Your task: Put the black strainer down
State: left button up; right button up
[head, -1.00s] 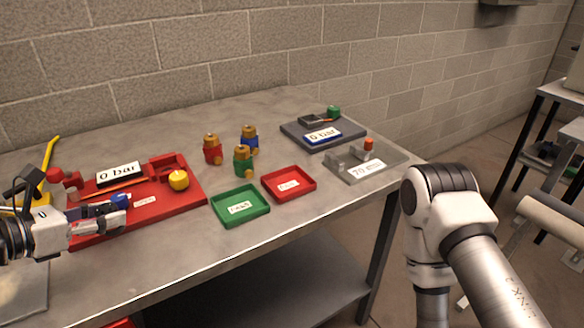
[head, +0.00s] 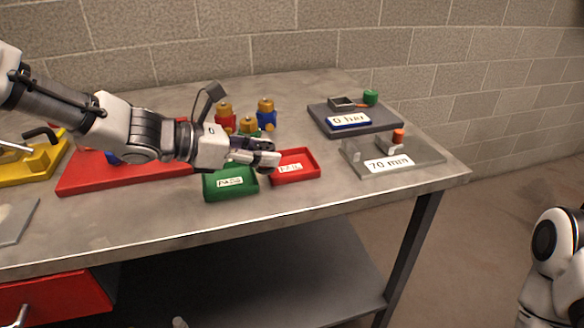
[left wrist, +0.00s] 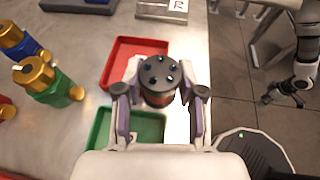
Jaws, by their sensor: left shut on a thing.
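My left gripper (head: 268,158) is over the front of the table, above the green tray (head: 222,193) and the red tray (head: 312,169). In the left wrist view, its two fingers (left wrist: 160,92) are shut on the black strainer (left wrist: 160,72), a dark round piece with small dots on its top face and an orange-brown lower side. The strainer is held in front of the trays' inner edges in that view; its height above them is unclear. In the head view the strainer is mostly hidden by the fingers. My right gripper (left wrist: 285,95) shows small in the left wrist view, its fingers apart.
Several brass-topped valves, including a blue one (head: 266,115) and a red one (head: 225,117), stand behind the trays. A dark grey board (head: 378,124) and a grey plate (head: 415,155) lie to the right. A red board (head: 85,177) lies left. Bare table surrounds the trays' front.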

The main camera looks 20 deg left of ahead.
pick_arm(q)
jog(key=w, duration=0.2)
jog(key=w+d, duration=0.1)
jog(key=w, duration=0.1)
jog(key=w+d, duration=0.1)
jog(key=w, duration=0.1)
jog(key=shift+w+d+f+p, duration=0.15)
jog(key=shift+w+d+p, duration=0.05)
jog(key=shift+w+p, duration=0.1)
jog(key=f, duration=0.3)
jog(key=shift+w+d+f, duration=0.15)
jog(key=shift+w, duration=0.05)
jog(key=shift+w+f, duration=0.1)
jog(key=shift+f, duration=0.1)
jog(key=shift+f+b, duration=0.15)
jog(key=shift+b, duration=0.4)
jog(key=o, duration=1.2)
